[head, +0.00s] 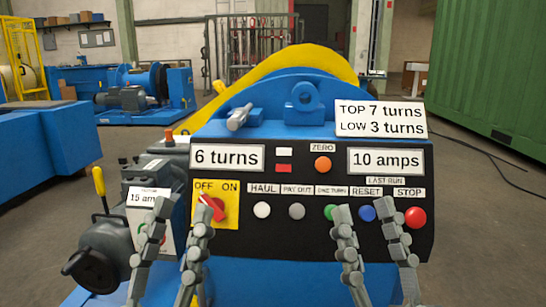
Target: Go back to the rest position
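My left gripper (182,212) is at the lower left of the head view. Its two fingers stand apart with nothing between them, in front of the panel's left end near the yellow OFF/ON switch (229,221). My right gripper (367,212) is also open and empty, in front of the right part of the black control panel (297,234). Its fingers partly cover the green button (328,212) and the area beside the blue button (367,213). I cannot tell whether any fingertip touches the panel.
The panel shows "6 turns" (227,157) and "10 amps" (385,161). A sign (380,118) reads "TOP 7 turns, LOW 3 turns". A grey motor unit (105,250) with a yellow lever stands left. A green container (490,70) is at right; open floor lies between.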

